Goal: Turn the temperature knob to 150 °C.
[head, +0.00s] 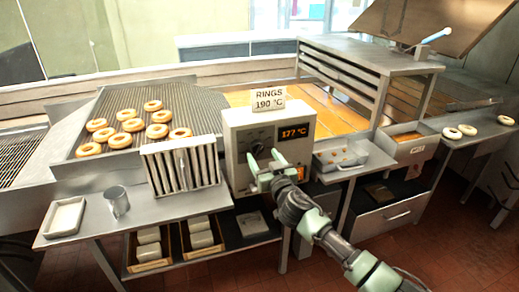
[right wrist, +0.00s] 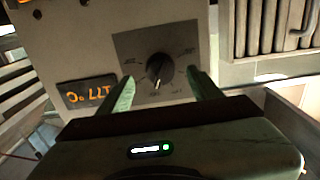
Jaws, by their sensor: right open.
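The temperature knob (right wrist: 160,68) is a round black dial on a dark square plate, with small scale marks around it. The right wrist view shows it upside down. A pale pointer mark on the knob points toward the bottom of that view. The control box (head: 238,133) is off-white, and its orange display (head: 295,132) reads 177 °C. My right gripper (head: 263,157) is open in front of the box. In the right wrist view its green fingers (right wrist: 161,75) stand on either side of the knob, and I see no contact. My left gripper is out of view.
A sign reading RINGS 190 °C (head: 269,99) stands on the box. A slatted metal rack (head: 182,167) is close to its left, with a metal cup (head: 117,201) and a white tray (head: 66,217) farther left. A tray with small pieces (head: 340,158) is to the right.

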